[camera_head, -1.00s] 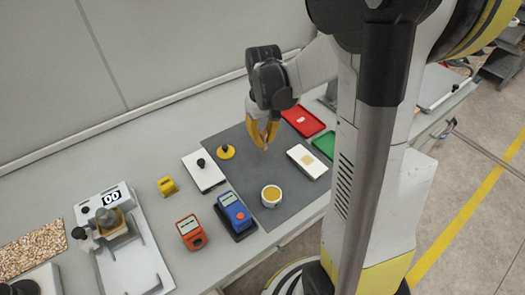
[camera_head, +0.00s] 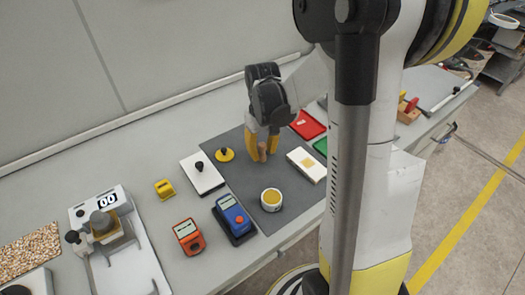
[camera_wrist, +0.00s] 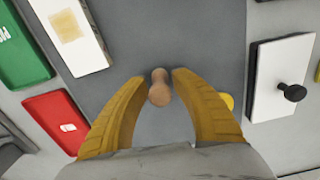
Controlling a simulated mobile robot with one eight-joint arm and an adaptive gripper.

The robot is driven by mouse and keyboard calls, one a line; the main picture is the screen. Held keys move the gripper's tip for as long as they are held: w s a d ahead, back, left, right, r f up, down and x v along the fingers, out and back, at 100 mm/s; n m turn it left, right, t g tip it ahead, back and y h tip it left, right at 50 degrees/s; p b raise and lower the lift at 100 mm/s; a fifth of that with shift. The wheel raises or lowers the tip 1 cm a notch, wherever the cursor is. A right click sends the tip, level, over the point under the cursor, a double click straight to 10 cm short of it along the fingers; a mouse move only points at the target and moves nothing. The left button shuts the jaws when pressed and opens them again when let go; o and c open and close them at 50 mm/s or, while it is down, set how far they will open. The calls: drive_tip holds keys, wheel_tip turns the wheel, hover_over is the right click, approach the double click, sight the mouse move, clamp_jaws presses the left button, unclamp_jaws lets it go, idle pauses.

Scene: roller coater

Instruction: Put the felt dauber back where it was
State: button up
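The felt dauber, with only its brown wooden handle (camera_wrist: 160,88) clear to see, is between the fingertips of my gripper (camera_wrist: 159,80) in the wrist view. A narrow gap shows on each side of the handle, so the fingers look open around it, not clamped. In the head view the dauber (camera_head: 262,153) shows between the two yellow fingers of my gripper (camera_head: 263,148), low over the grey mat (camera_head: 240,175). Its felt end is hidden, and I cannot tell for sure whether it touches the mat.
A white block with a tan patch (camera_head: 306,164) lies right of my gripper, near red (camera_head: 307,125) and green trays. A yellow round piece with a black knob (camera_head: 225,155) and a knobbed white plate (camera_head: 202,174) lie left. A round cup (camera_head: 271,199) and blue meter (camera_head: 233,216) stand in front.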

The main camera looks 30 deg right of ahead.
sight(262, 144)
wheel_tip(262, 144, up, 12)
drive_tip(key=p, duration=0.4)
drive_tip(key=shift+r, duration=0.15)
drive_tip(key=s+a+r+t, duration=0.3)
drive_tip(key=s+a, duration=0.2)
drive_tip(key=a, duration=0.1)
drive_tip(key=s+a+r+t, duration=0.3)
drive_tip(key=s+a+t, duration=0.1)
drive_tip(key=a, duration=0.3)
drive_tip(key=shift+s+a+r, duration=0.25)
drive_tip(key=shift+s+r, duration=0.05)
drive_tip(key=shift+s, duration=0.6)
